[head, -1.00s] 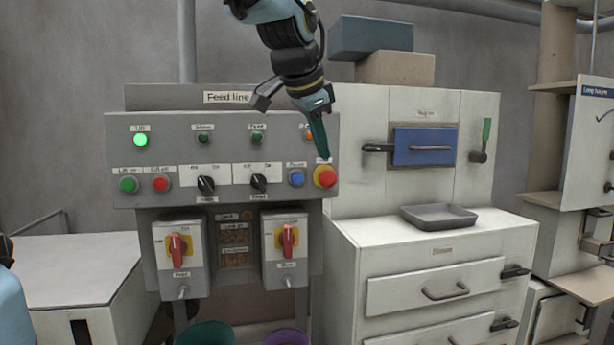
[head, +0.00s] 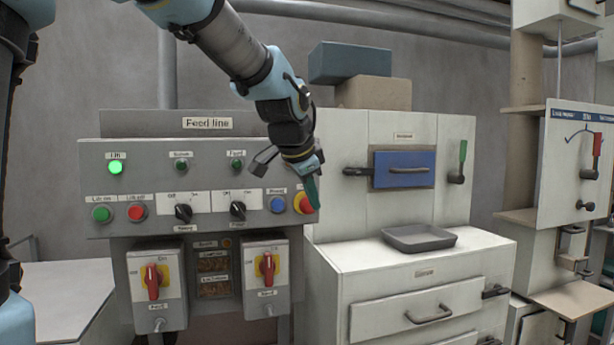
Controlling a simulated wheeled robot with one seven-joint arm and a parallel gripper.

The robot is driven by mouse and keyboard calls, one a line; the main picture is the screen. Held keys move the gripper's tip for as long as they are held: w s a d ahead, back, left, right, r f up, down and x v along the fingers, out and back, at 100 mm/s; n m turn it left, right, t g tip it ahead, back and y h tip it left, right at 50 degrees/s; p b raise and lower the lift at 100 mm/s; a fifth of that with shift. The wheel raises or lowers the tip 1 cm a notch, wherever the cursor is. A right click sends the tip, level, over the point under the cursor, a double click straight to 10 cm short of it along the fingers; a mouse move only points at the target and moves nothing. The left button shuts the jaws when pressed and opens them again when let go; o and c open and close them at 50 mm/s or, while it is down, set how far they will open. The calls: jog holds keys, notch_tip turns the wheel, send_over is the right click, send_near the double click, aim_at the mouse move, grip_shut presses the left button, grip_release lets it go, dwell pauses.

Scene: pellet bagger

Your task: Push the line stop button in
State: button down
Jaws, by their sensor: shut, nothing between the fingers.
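The line stop button is most likely the red mushroom button (head: 303,204) on a yellow ring, at the right end of the grey Feed line panel (head: 145,223). The label above it is hidden behind my gripper. My gripper (head: 315,205) is shut and empty, pointing down, with its green fingertips at the right side of the red button. The fingers overlap the button's right part in the head view. I cannot tell whether they touch it or whether the button is pushed in.
A blue button (head: 278,204), two black selector knobs and a smaller red button (head: 137,212) share the panel. Two red-handled switches (head: 153,282) are below. A white cabinet (head: 345,262) with a grey tray (head: 419,247) stands close on the right.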

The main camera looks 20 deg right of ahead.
aim_at(308, 205)
jog(key=shift+w+d+f+p, duration=0.2)
jog(key=shift+w+f+p, duration=0.1)
jog(key=shift+w, duration=0.5)
jog(key=shift+w+d+f+p, duration=0.2)
jog(key=shift+w+p, duration=0.1)
jog(key=shift+w, duration=0.5)
jog(key=shift+w+d+f+p, duration=0.2)
jog(key=shift+w+f+p, duration=0.1)
jog(key=shift+w, duration=0.5)
jog(key=shift+w, duration=0.1)
